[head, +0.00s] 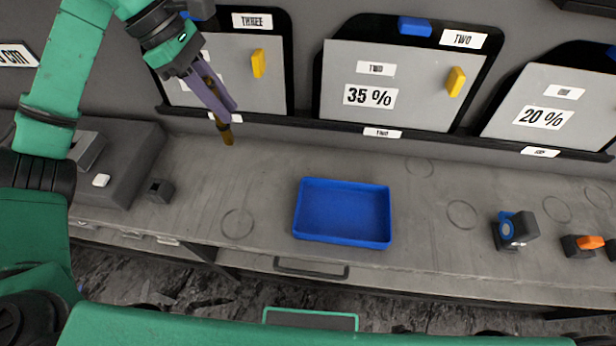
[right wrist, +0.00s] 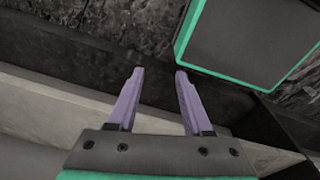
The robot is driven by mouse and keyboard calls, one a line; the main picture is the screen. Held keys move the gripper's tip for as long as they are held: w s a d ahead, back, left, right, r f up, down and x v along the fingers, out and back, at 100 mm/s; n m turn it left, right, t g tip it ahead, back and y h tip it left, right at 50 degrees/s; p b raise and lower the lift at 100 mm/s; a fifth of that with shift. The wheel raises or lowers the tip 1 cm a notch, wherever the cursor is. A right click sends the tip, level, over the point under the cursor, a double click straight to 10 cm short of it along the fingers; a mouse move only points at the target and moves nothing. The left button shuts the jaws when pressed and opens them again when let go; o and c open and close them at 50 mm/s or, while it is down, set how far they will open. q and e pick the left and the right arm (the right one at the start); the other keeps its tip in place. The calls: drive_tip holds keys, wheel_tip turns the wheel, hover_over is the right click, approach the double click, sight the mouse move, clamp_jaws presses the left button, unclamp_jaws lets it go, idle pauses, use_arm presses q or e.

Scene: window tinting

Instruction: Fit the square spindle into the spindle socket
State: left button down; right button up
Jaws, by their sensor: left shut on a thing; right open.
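My left gripper (head: 222,108) is shut on the square spindle (head: 227,134), a brown-bronze bar that sticks out below the purple fingers and points down, slightly tilted. Its upper part shows between the fingers. The spindle appears above the back of the bench; its exact height over the surface is hard to tell. The spindle socket (head: 159,191) looks like the small dark block with a square hole on the bench at left. It lies to the left and nearer than the spindle, clearly apart from it. My right gripper (right wrist: 160,76) is open and empty in the right wrist view.
A dark sloped box (head: 118,160) with a white button stands left of the socket. A blue tray (head: 342,240) lies empty mid-bench. A blue-ringed device (head: 508,229) and an orange-handled piece (head: 590,241) stand at right. Panels line the back wall. Bench between socket and tray is clear.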

use_arm(q)
wheel_tip(320, 180, down, 20)
drive_tip(key=s+p, duration=0.1)
drive_tip(key=p, duration=0.3)
drive_tip(key=shift+s, duration=0.25)
drive_tip(key=c, duration=0.8)
unclamp_jaws()
drive_tip(key=shift+r, duration=0.1)
use_arm(e)
drive_tip(key=s+r, duration=0.1)
drive_tip(key=r, duration=0.1)
drive_tip(key=s+r, duration=0.1)
drive_tip(key=r, duration=0.1)
drive_tip(key=shift+s, duration=0.3)
